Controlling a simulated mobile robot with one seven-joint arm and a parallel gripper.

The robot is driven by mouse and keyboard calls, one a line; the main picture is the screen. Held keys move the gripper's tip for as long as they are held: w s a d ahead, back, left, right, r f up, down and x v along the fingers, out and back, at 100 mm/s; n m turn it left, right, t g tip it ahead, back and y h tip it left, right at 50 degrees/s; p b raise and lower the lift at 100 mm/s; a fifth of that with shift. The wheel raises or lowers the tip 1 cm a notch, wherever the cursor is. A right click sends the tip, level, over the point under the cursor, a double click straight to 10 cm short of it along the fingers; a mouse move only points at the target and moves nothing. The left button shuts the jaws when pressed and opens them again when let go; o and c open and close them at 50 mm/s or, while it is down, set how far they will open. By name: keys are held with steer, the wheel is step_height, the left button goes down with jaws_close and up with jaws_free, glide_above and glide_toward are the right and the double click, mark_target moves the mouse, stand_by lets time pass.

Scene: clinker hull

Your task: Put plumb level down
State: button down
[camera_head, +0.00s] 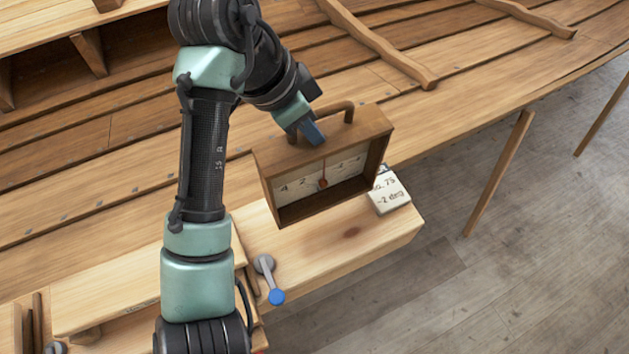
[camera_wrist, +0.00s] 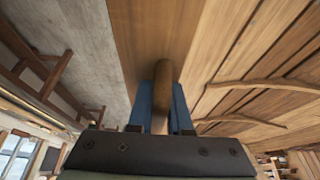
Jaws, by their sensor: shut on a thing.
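The plumb level is a brown wooden box frame (camera_head: 382,150) with a curved handle on top, a pale numbered scale and a small red bob inside. In the head view it stands upright at the bench's right part; I cannot tell if its base touches the bench. My gripper (camera_head: 313,134) is at its top, with blue fingers at the handle. In the wrist view the blue fingers of my gripper (camera_wrist: 162,105) close on both sides of the plumb level's handle (camera_wrist: 163,75). The finger contact is partly hidden in the head view.
A wooden bench (camera_head: 345,240) lies under the level. A pale block with writing (camera_head: 390,196) is close to the level's right side. A grey lever with a blue knob (camera_head: 269,280) is at the bench's front edge. The planked hull (camera_head: 440,120) rises behind. Floor is open at right.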

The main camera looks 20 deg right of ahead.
mark_target(317, 168)
steer(key=shift+s+f+p, duration=0.15)
steer(key=shift+f+p, duration=0.85)
steer(key=shift+f, duration=3)
steer(key=c, duration=0.8)
jaws_free()
steer(key=shift+c, duration=0.2)
steer(key=shift+a, duration=0.1)
steer(key=b+v, duration=0.2)
steer(key=v, duration=1)
